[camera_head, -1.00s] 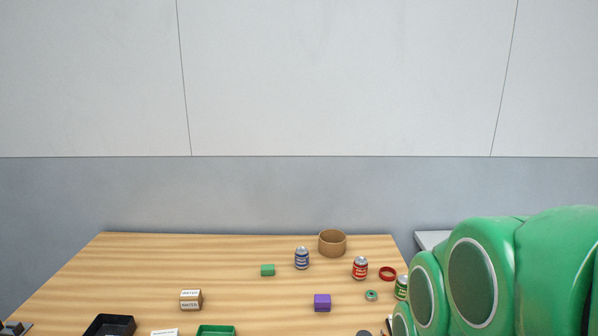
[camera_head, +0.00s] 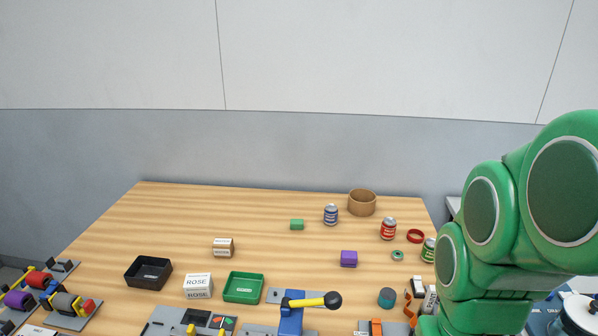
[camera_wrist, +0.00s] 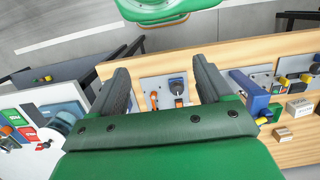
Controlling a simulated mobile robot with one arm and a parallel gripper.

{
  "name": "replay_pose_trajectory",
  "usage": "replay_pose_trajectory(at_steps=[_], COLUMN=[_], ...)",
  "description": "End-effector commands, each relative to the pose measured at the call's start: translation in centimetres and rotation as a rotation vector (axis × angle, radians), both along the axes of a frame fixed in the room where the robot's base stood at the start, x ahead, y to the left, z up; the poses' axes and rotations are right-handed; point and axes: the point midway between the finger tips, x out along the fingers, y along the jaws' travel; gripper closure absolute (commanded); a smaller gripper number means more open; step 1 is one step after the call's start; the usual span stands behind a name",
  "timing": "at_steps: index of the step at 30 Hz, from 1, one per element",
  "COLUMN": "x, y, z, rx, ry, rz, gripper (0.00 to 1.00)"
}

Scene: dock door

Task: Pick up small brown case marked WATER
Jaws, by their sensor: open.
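The small brown case (camera_head: 223,247) with white label bands sits on the wooden table, left of centre in the head view, behind the green tray. Its lettering is too small to read now. In the wrist view a small brown box (camera_wrist: 283,134) at the right looks like the same case. My gripper (camera_wrist: 158,75) is open and empty in the wrist view, well to the left of that box, with a panel of small levers beyond its fingers. The gripper's fingers do not show in the head view; only my green arm does, at the right.
A black tray (camera_head: 148,272), a white ROSE box (camera_head: 198,285) and a green tray (camera_head: 243,287) stand in front of the case. A blue post with a yellow lever (camera_head: 310,301) rises at the front. Cans (camera_head: 330,214) and a brown bowl (camera_head: 362,202) stand further back. The table behind the case is clear.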

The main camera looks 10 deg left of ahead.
Motion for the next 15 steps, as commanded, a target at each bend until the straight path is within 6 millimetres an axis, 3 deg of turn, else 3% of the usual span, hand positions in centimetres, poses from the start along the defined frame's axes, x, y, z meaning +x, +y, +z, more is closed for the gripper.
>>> replay_pose_trajectory(at_steps=[11,15], x=[4.5,7.0], y=[3.6,5.8], z=[0.9,1.4], rx=[0.086,0.134], ry=[0.0,0.006], rz=[-0.086,-0.136], gripper=[0.21,0.21])
